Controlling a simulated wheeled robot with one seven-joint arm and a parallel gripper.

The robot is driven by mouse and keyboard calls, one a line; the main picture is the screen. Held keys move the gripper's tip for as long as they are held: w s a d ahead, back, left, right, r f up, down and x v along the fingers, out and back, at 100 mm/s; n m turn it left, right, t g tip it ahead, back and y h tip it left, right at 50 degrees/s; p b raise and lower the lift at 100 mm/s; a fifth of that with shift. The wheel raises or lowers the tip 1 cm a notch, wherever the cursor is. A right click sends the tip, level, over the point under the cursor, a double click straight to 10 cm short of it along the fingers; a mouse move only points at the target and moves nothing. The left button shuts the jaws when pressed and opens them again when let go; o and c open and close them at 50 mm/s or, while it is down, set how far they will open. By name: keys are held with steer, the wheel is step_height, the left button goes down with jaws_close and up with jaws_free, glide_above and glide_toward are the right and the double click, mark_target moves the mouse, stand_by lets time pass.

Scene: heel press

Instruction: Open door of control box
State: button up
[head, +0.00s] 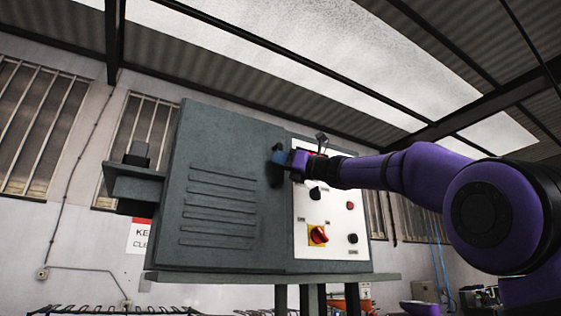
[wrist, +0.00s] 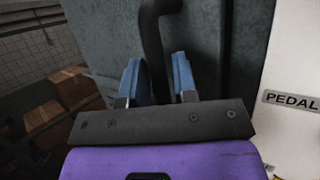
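The control box is a grey-green metal cabinet. Its door (head: 222,185), with several horizontal louvre slots, appears closed in the head view. A dark curved handle (wrist: 152,40) stands out from the door face in the wrist view. My gripper (head: 278,160) is at the door's right edge, next to the white button panel. In the wrist view my gripper (wrist: 160,80) has its two blue fingers apart, one on each side of the handle. A gap shows between the right finger and the handle; contact on the left is unclear.
The white control panel (head: 335,225) with knobs and a red-yellow switch (head: 318,235) lies just right of the door. A grey bracket (head: 133,180) juts out at the box's left. A ledge (head: 270,277) runs beneath the box. Brown boxes (wrist: 45,120) show at the wrist view's left.

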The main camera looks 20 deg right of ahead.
steer(key=shift+w+a+r, duration=0.15)
steer(key=shift+w+a, duration=0.1)
steer(key=shift+c, duration=0.4)
jaws_close()
steer(key=shift+s, duration=0.2)
